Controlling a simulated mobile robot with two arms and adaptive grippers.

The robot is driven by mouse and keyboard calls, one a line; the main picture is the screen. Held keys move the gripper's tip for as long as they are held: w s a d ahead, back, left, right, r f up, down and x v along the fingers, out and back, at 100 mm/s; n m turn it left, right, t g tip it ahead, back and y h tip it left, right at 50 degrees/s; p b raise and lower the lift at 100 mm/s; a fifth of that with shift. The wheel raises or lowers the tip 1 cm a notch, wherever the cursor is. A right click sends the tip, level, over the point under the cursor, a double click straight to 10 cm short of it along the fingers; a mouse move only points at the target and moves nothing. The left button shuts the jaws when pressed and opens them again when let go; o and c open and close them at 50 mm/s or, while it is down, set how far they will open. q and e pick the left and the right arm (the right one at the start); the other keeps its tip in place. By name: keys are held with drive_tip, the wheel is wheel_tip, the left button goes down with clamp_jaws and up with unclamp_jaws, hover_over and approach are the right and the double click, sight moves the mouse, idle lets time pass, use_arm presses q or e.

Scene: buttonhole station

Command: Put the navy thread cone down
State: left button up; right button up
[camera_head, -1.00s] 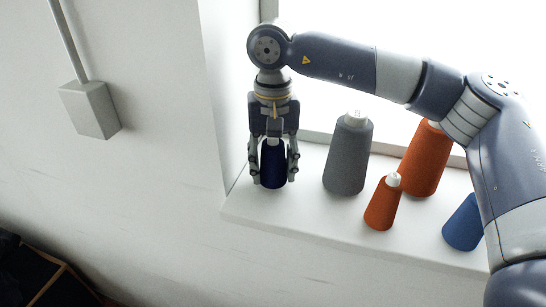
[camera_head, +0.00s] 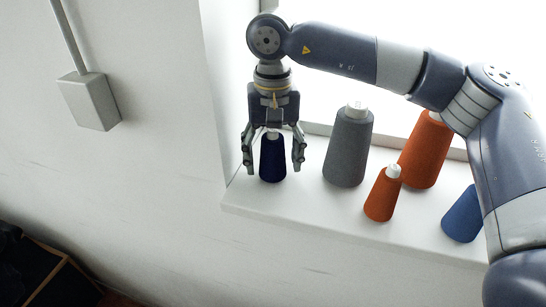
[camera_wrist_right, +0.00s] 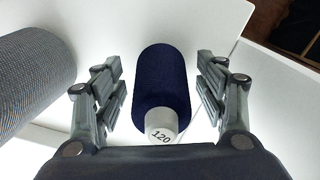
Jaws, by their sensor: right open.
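The navy thread cone (camera_head: 272,160) stands upright on the left end of the white window sill (camera_head: 300,207). My right gripper (camera_head: 272,168) is above and around it, with its fingers spread on either side and clear gaps to the cone. In the right wrist view the navy cone (camera_wrist_right: 161,80) sits between the two open fingers of the right gripper (camera_wrist_right: 161,88), touching neither. Its white top, marked 120, faces the camera. My left gripper is not in view.
A grey cone (camera_head: 348,150) stands to the right, also in the right wrist view (camera_wrist_right: 35,80). Further right are a small orange cone (camera_head: 382,198), a large orange cone (camera_head: 425,155) and a blue cone (camera_head: 462,217). A grey wall box (camera_head: 90,101) hangs at left.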

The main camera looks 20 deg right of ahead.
wheel_tip(320, 180, up, 12)
drive_tip(key=shift+f+b, duration=0.2)
drive_tip(key=shift+b, duration=0.9)
